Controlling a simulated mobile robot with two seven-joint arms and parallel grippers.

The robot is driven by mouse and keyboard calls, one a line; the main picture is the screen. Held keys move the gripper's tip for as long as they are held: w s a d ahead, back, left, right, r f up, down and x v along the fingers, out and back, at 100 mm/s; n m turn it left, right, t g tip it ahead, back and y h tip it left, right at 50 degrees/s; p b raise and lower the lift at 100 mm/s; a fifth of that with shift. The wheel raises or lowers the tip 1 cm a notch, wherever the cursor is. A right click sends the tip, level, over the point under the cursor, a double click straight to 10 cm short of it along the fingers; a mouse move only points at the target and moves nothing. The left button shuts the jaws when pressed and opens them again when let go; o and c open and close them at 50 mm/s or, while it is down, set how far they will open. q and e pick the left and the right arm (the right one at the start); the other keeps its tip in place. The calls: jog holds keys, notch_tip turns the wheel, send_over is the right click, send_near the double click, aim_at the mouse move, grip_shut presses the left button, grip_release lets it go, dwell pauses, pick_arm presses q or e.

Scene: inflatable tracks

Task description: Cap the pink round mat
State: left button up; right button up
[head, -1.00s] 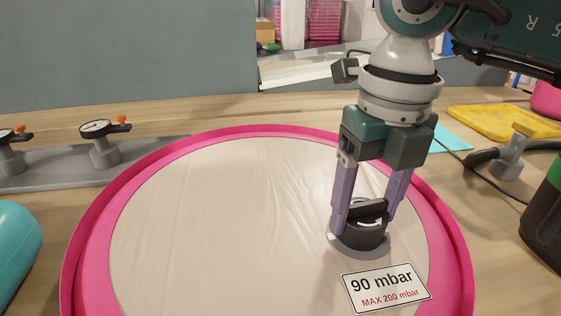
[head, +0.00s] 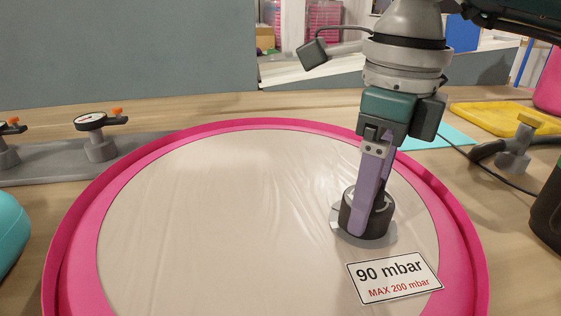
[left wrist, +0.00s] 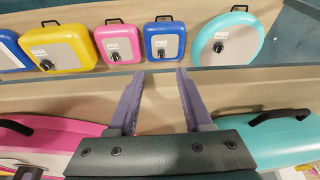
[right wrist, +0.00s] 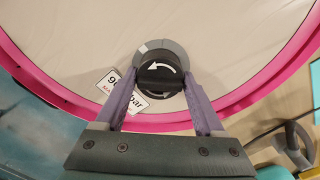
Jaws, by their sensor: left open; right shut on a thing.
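The pink round mat (head: 90,230) lies flat on the bench, with a beige top and a pink rim. A black cap with a white curved arrow (right wrist: 161,76) sits on the grey valve base (right wrist: 140,58) near the mat's right side. My right gripper (head: 366,215) is shut on the black cap from above, one purple finger on each side. A label reading 90 mbar, MAX 200 mbar (head: 394,276) lies beside the valve. My left gripper (left wrist: 160,85) shows only in the left wrist view, open and empty.
Pressure gauges (head: 91,123) stand on a grey rail at the left. A teal inflatable (head: 8,232) is at the left edge. A yellow mat (head: 490,118) and a hose fitting (head: 513,150) lie at the right. Several coloured mats, one yellow (left wrist: 60,48), line a wall.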

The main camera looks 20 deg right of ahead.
jog(key=shift+n, duration=0.6)
jog(key=shift+f+n+b, duration=0.1)
jog(key=shift+n+b, duration=0.6)
jog(key=shift+n, duration=0.3)
jog(key=n+b, duration=0.1)
jog(key=n, duration=0.1)
jog(key=shift+n, duration=0.3)
jog(key=o, duration=1.3)
